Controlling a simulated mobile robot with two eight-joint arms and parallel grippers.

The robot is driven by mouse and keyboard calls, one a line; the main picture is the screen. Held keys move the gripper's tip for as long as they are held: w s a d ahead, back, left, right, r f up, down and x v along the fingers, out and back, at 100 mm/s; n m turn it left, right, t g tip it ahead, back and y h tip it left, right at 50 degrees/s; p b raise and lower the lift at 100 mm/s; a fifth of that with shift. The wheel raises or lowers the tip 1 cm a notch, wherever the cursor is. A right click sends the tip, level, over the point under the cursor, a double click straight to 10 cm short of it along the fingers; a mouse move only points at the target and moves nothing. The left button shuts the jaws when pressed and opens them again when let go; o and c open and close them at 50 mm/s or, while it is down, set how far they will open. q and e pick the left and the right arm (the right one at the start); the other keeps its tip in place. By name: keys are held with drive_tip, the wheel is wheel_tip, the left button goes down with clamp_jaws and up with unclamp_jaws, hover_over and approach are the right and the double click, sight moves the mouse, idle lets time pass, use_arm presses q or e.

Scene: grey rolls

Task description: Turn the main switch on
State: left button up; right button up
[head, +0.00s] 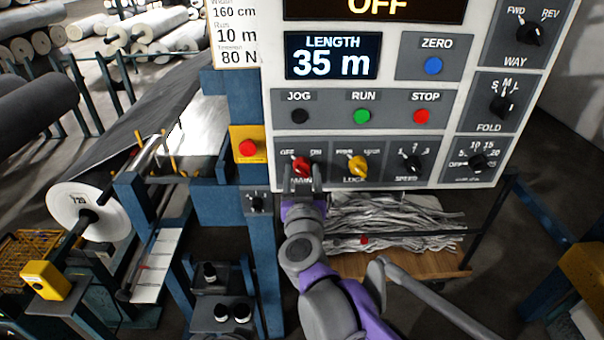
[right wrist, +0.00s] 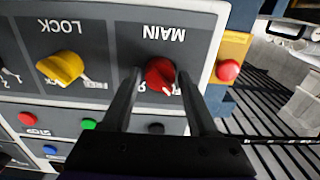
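The main switch (head: 302,167) is a red knob at the lower left of the control panel, between OFF and ON marks. It also shows in the right wrist view (right wrist: 160,75), upside down, with its pale mark toward the OFF side. The display (head: 375,8) at the panel's top reads OFF. My right gripper (head: 302,178) is at the knob from below. In the right wrist view its two fingers (right wrist: 159,78) stand on either side of the knob, with narrow gaps visible. Contact is not clear. My left gripper is not in view.
The yellow LOCK knob (head: 357,167) is just right of the main switch. JOG (head: 299,116), RUN (head: 362,116) and STOP (head: 421,116) buttons sit above. A red button on a yellow box (head: 247,149) is left of the panel. Grey fabric (head: 400,225) lies below it.

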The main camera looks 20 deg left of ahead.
clamp_jaws()
drive_tip(key=m, duration=0.4)
drive_tip(key=shift+b, duration=0.35)
drive_tip(key=m, duration=0.4)
drive_tip(key=shift+m, duration=0.3)
drive_tip(key=m, duration=0.9)
drive_tip(key=shift+p, duration=0.3)
drive_tip(key=shift+m, duration=0.3)
